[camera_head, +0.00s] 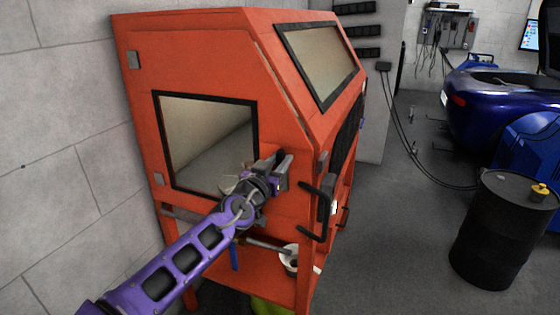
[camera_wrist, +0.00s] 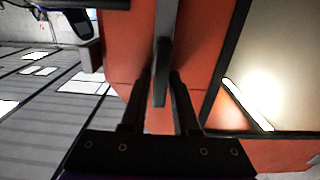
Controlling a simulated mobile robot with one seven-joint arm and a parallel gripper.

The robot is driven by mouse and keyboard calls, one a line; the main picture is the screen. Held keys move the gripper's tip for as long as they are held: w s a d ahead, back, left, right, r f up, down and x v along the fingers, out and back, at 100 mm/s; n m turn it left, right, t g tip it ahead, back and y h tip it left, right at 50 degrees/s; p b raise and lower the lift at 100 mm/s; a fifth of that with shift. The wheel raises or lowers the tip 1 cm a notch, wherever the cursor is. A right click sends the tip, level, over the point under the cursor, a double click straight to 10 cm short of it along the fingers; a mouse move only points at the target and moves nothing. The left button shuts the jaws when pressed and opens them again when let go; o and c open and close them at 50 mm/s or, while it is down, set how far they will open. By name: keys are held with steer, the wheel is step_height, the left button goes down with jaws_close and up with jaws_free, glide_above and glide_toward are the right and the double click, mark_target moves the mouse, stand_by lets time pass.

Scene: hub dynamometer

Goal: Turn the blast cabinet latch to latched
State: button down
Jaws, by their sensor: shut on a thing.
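The orange blast cabinet (camera_head: 205,60) stands against the wall, its windowed side facing me in the head view. My gripper (camera_head: 278,172) is at the right edge of that side, near the window's lower right corner. In the wrist view my gripper (camera_wrist: 161,80) has its two dark fingers on either side of the grey latch lever (camera_wrist: 162,60). It is shut on the lever, which runs lengthwise between the fingers. In the head view my gripper and wrist hide most of the latch, so its exact angle is hard to tell there.
A black bar handle (camera_head: 313,212) juts out from the cabinet just right of my gripper. A black drum (camera_head: 505,235) stands on the floor at right, with a blue car (camera_head: 490,105) behind it. The grey floor between cabinet and drum is clear.

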steer(key=shift+n, duration=0.3)
steer(key=n, duration=0.3)
steer(key=shift+w+a+n, duration=0.1)
steer(key=shift+a+n, duration=0.05)
steer(key=shift+n, duration=0.15)
steer(key=n, duration=0.2)
steer(key=n+p, duration=0.1)
steer(key=n, duration=0.1)
steer(key=shift+a+f+n, duration=0.1)
steer(key=shift+a+n, duration=0.1)
steer(key=shift+n, duration=0.1)
steer(key=shift+w+a+f+n+p, duration=0.15)
steer(key=shift+n+p, duration=0.2)
steer(key=shift+n, duration=1.15)
steer(key=shift+s+d+f+n+p, duration=0.1)
steer(key=shift+n+p, duration=0.25)
steer(key=shift+n, duration=1.15)
steer(key=shift+w+a+f+n+p, duration=0.15)
steer(key=shift+n+p, duration=0.2)
steer(key=shift+n, duration=1.15)
steer(key=c, duration=0.7)
jaws_free()
steer(key=shift+s, duration=0.1)
